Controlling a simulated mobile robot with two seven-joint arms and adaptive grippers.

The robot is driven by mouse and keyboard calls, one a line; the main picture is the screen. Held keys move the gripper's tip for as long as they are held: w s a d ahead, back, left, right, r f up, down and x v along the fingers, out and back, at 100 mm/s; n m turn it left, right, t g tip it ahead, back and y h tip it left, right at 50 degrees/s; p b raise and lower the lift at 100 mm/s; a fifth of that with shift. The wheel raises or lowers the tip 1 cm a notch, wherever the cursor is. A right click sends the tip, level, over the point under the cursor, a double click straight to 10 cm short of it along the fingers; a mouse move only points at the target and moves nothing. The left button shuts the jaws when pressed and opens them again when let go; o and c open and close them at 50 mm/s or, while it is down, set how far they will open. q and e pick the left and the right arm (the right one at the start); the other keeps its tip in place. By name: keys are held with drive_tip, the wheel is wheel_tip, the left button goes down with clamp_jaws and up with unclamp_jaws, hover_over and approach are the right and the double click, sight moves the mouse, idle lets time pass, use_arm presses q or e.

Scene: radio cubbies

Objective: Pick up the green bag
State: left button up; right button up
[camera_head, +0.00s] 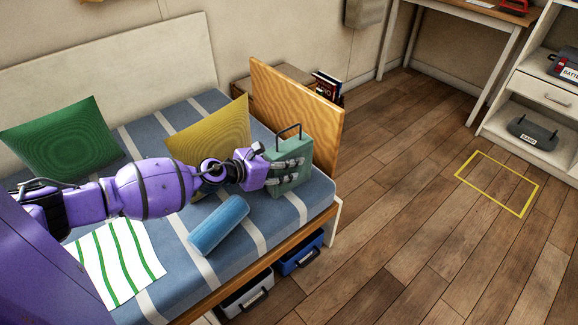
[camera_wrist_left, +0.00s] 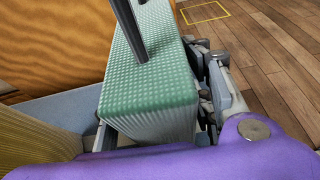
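The green bag (camera_head: 291,151) is a boxy, textured bag with a dark upright handle. It stands upright at the foot end of the bed, close to the wooden end board. My left gripper (camera_head: 288,170) reaches it from the left, with finger links along its front face. In the left wrist view, the green bag (camera_wrist_left: 150,75) lies between the fingers, with one finger close along its right side and part of the other low at its left. Whether the fingers press on it is unclear. The bag appears to rest on the mattress. My right gripper is out of view.
The striped bed (camera_head: 180,262) also holds a green pillow (camera_head: 62,138), a yellow pillow (camera_head: 210,130), a blue roll (camera_head: 218,226) and a striped cloth (camera_head: 115,262). The wooden end board (camera_head: 300,115) is close behind the bag. Open floor (camera_head: 400,200) lies to the right.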

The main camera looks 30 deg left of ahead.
sight(284, 153)
use_arm(q)
clamp_jaws()
drive_tip(key=r+p, duration=0.2)
drive_tip(key=r, duration=0.1)
drive_tip(key=r+p, duration=0.1)
drive_tip(key=shift+s+d+r, duration=0.15)
drive_tip(key=shift+s+r, duration=0.2)
drive_tip(key=s+d+r+p, duration=0.4)
drive_tip(key=s+r, duration=0.4)
drive_tip(key=s, duration=0.4)
drive_tip(key=shift+s+r+p, duration=0.25)
drive_tip(key=shift+p, duration=0.65)
